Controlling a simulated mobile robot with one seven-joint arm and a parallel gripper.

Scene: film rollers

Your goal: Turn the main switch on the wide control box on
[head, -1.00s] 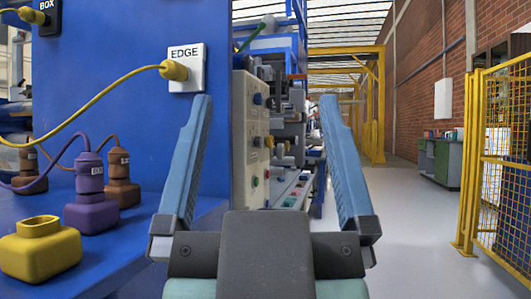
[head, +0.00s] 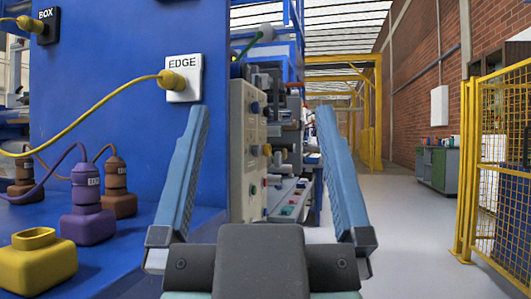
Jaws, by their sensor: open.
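The wide control box cannot be picked out for certain. A cream control panel (head: 248,150) with several knobs and buttons stands past the blue panel, seen steeply from the side. A dark blue knob (head: 256,108) shows on its upper part. I cannot tell which control is the main switch. My gripper (head: 260,120) is open and empty, its two blue fingers spread wide in the foreground. The cream panel shows between the fingers, farther away; I see no contact.
A blue panel and shelf (head: 110,100) stand close on the left. A yellow cable runs to the EDGE socket (head: 184,78). Yellow (head: 38,265), purple (head: 88,222) and brown connectors stand on the shelf. A yellow mesh fence (head: 500,170) stands right. The grey floor (head: 400,230) between is clear.

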